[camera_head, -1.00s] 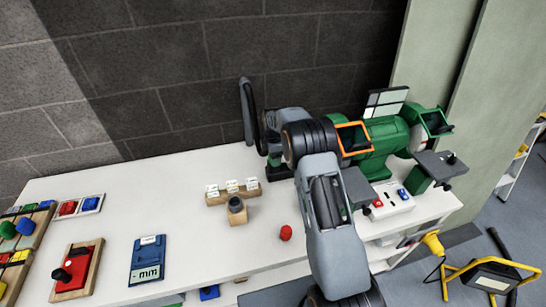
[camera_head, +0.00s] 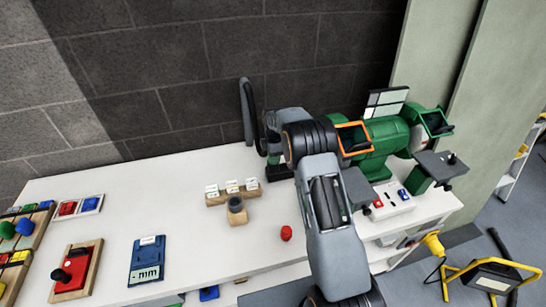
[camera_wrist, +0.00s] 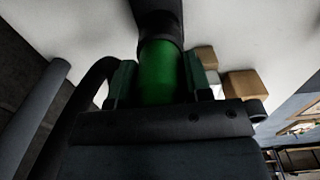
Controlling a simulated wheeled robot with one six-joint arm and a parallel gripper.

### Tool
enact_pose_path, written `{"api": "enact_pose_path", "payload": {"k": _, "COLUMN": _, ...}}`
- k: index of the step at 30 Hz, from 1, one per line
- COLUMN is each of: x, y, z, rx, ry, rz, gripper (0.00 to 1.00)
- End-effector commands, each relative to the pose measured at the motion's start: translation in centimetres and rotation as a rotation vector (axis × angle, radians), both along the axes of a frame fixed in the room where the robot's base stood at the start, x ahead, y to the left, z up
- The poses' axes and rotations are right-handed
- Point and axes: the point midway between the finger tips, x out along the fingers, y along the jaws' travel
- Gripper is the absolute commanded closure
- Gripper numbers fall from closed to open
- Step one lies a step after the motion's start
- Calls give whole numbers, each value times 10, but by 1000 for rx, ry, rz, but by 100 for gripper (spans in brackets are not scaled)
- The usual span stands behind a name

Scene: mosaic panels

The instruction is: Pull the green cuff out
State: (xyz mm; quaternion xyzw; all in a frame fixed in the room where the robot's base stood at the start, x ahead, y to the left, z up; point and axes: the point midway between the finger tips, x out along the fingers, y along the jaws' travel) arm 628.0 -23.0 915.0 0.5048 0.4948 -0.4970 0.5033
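In the wrist view, the green cuff (camera_wrist: 158,75) is a smooth green cylinder with a dark, wider part at its upper end. My gripper (camera_wrist: 160,82) has one finger on each side of it, both close against its sides, and appears shut on it. The lower end of the cuff is hidden by my gripper body.
A green bench grinder (camera_head: 378,146) with an orange-framed guard stands at the back right of the white table (camera_head: 150,205). A wooden block with labels (camera_head: 232,192), a small dark-topped knob (camera_head: 236,205) and a red knob (camera_head: 286,233) lie left of my arm. A brick wall stands behind.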

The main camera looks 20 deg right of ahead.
Motion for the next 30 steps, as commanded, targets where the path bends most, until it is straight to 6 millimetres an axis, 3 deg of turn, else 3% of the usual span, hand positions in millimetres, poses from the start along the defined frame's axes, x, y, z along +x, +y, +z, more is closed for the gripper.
{"api": "enact_pose_path", "payload": {"k": 1, "x": -6, "y": 0, "z": -13, "rx": 1, "ry": 27, "rz": 0, "gripper": 60}}
{"api": "enact_pose_path", "payload": {"k": 12, "x": -6, "y": 0, "z": -13, "rx": 1, "ry": 26, "rz": 0, "gripper": 94}}
{"api": "enact_pose_path", "payload": {"k": 30, "x": -6, "y": 0, "z": 4, "rx": 1, "ry": 27, "rz": 0, "gripper": 94}}
